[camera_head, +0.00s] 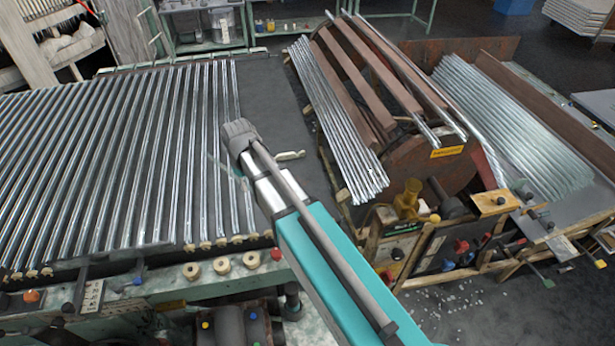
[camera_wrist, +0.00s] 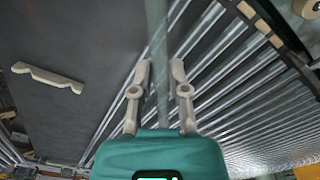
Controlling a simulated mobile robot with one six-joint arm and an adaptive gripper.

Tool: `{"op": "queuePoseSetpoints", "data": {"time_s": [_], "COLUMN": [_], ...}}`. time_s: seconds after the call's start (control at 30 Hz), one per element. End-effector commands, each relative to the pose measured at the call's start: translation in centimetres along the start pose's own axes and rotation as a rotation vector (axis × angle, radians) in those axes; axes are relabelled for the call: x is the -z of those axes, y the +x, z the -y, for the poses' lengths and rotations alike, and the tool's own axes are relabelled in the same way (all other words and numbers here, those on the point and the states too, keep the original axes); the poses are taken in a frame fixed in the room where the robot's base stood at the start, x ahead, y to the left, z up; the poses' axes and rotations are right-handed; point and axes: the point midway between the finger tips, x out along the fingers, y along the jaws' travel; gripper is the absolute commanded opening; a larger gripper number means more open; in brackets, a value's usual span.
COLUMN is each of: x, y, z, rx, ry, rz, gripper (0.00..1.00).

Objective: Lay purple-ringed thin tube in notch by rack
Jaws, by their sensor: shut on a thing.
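My gripper (camera_wrist: 160,68) shows in the wrist view with a finger on each side of a clear, thin glass tube (camera_wrist: 157,35), and it is shut on this tube. The tube runs up out of the top of that view. No purple ring can be made out on it. In the head view my arm covers most of the gripper, and only a faint trace of glass shows left of the wrist. A pale bar with a shallow notch (camera_wrist: 47,77) lies on the dark surface left of the gripper; it also shows in the head view (camera_head: 290,155), right of my wrist.

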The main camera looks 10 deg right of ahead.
Motion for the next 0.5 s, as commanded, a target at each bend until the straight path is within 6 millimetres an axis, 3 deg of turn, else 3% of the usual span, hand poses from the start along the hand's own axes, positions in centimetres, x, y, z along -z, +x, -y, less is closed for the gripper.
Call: {"op": "queuePoseSetpoints", "data": {"time_s": [0.5], "x": [-0.5], "y": [0.0], "z": [-1.8], "rx": [0.000], "ry": [0.033], "rz": [0.000], "gripper": [0.00]}}
